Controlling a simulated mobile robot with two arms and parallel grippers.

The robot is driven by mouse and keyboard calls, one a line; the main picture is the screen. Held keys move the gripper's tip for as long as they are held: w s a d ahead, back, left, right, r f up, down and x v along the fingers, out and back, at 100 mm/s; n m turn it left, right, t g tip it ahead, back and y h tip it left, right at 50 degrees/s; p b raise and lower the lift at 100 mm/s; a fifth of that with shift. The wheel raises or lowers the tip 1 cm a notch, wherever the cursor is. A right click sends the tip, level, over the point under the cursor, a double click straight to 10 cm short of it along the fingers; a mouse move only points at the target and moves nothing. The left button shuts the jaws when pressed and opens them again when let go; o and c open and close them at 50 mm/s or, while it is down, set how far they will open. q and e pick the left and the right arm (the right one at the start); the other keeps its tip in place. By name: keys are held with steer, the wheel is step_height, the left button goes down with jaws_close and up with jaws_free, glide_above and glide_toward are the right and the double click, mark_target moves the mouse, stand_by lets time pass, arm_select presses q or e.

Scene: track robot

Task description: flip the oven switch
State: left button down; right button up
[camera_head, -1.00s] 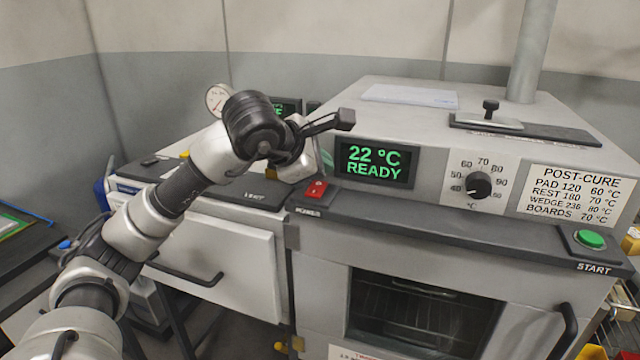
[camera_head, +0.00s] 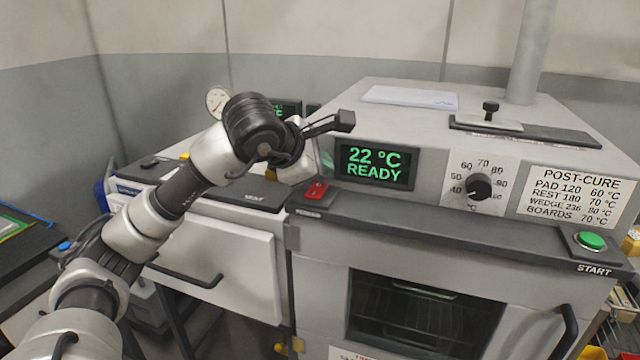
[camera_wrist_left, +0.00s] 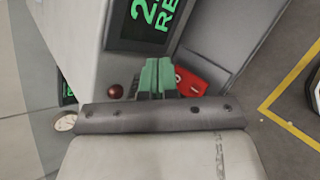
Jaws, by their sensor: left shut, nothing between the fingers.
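The oven switch is a red rocker (camera_head: 316,190) on the dark ledge at the left end of the oven front, below the display (camera_head: 375,162). The display reads "22 °C READY" in green. The switch also shows in the left wrist view (camera_wrist_left: 192,82), just right of my fingers. My left gripper (camera_wrist_left: 158,76) has green fingers, shut with nothing between them. They are close to the switch; I cannot tell whether they touch it. In the head view the wrist mostly hides the gripper. My right gripper is in neither view.
A dial (camera_head: 479,186) and a green START button (camera_head: 589,240) are farther right on the oven (camera_head: 420,240). A dark round knob or lamp (camera_wrist_left: 115,91) is left of my fingers in the wrist view. A white cabinet (camera_head: 225,255) stands left, under my arm.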

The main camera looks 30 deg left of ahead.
arm_select(q)
steer(key=shift+f, duration=0.15)
stand_by(0.5)
steer(key=shift+f+b, duration=0.3)
steer(key=shift+b, duration=0.15)
steer(key=shift+f+b, duration=0.3)
stand_by(0.4)
steer(key=shift+r+p, duration=0.55)
steer(key=shift+r, duration=0.25)
steer(key=shift+s+d+r+p, duration=0.1)
steer(key=shift+s+r+p, duration=0.1)
steer(key=shift+r+p, duration=0.95)
steer(key=shift+s+r+p, duration=0.15)
steer(key=shift+r+p, duration=0.65)
steer(key=shift+r, duration=0.6)
